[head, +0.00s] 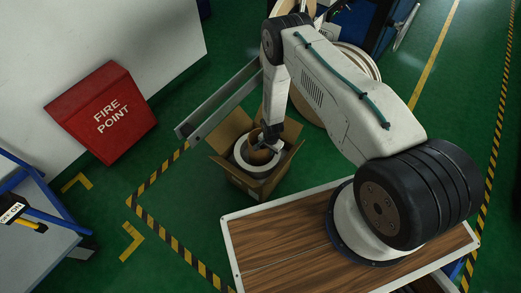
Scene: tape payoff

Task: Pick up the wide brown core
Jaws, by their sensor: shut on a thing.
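The wide brown core (258,156) is in or just above an open cardboard box (246,184) on the green floor. My gripper (264,136) reaches down over the box and is shut on the core at its upper edge. A white ring (243,165), perhaps a tape roll, lies around or under the core in the box. I cannot tell if the core touches it. The lower part of the core and the box floor are hidden.
A grey metal rail (215,102) runs close behind the box on the left. A large pale reel (355,62) stands behind my arm. A red fire point box (102,112) is at the left. The wooden deck (262,232) lies in front. Open green floor lies left of the box.

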